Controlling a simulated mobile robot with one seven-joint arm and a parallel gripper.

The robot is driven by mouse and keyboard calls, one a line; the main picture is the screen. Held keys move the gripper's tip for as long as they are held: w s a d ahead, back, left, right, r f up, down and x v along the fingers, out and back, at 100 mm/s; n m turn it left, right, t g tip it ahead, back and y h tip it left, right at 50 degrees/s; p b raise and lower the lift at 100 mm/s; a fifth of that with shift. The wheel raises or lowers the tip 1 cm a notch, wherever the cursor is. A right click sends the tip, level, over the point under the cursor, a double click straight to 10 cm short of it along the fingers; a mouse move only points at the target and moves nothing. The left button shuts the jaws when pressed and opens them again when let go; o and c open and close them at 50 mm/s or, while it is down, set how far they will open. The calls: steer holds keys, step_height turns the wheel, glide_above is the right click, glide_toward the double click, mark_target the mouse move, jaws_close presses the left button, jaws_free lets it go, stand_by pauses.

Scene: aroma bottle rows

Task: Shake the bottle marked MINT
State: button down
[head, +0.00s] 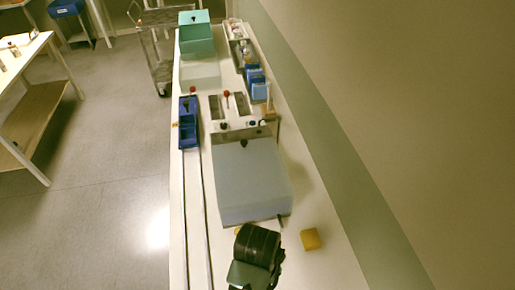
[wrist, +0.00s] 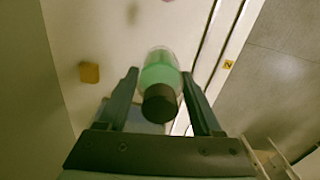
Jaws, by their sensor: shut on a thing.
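In the wrist view a clear bottle (wrist: 160,72) with green contents and a dark cap (wrist: 159,103) stands between the two fingers of my gripper (wrist: 160,80). The gripper is shut on it, with a finger on each side. The cap points toward the wrist camera. No marking can be read on the bottle, so I cannot tell if it says MINT. In the head view my dark arm end (head: 257,247) is at the bottom, in front of the large grey box; the held bottle cannot be made out there.
A yellow cube (head: 310,239) lies on the bench right of my arm; it also shows in the wrist view (wrist: 89,73). Behind are the grey box (head: 250,180), a blue bin (head: 188,138), a teal box (head: 197,42) and small blue bins (head: 256,80). A wall closes the right side.

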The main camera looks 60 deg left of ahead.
steer(key=f, duration=0.6)
steer(key=shift+s+d, duration=0.15)
steer(key=shift+s, duration=0.1)
steer(key=r, duration=0.6)
steer(key=shift+w, duration=0.3)
steer(key=shift+s+f, duration=0.2)
steer(key=shift+f, duration=0.1)
step_height(320, 180, down, 5)
steer(key=shift+s+r, duration=0.1)
steer(key=shift+s, duration=0.05)
steer(key=shift+w, duration=0.2)
step_height(320, 180, up, 6)
steer(key=shift+f, duration=0.2)
step_height(320, 180, down, 6)
steer(key=shift+s+f, duration=0.1)
steer(key=shift+f, duration=0.05)
